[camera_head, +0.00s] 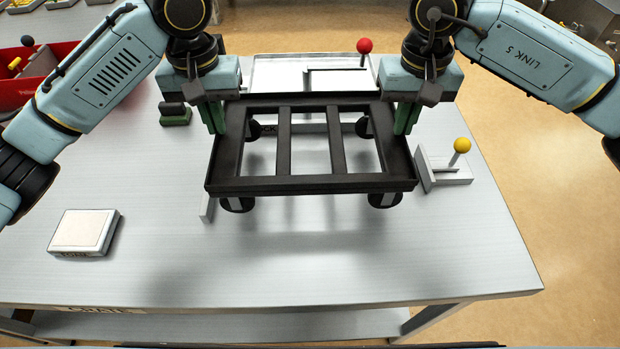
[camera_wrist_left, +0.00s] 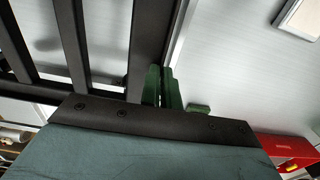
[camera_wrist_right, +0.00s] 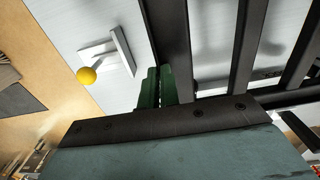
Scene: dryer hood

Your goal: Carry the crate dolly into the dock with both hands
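The black crate dolly (camera_head: 310,184) is a slatted frame with casters, held raised over the table; its soft shadow lies below. Its frame looks roughly level. My left gripper (camera_head: 215,118) is shut on its left side rim, and the green fingers also show in the left wrist view (camera_wrist_left: 162,88). My right gripper (camera_head: 404,118) is shut on its right side rim, with its fingers also in the right wrist view (camera_wrist_right: 154,88). I cannot tell for sure which fixture is the dock; a pale tray (camera_head: 270,72) lies behind the dolly, partly hidden by it.
A red-knobbed lever (camera_head: 365,46) stands at the back, and a yellow-knobbed lever block (camera_head: 459,146) just right of the dolly. A small white box (camera_head: 84,231) lies at front left, a green block (camera_head: 174,114) behind it. A red bin (camera_head: 28,80) is far left. The front table (camera_head: 300,275) is clear.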

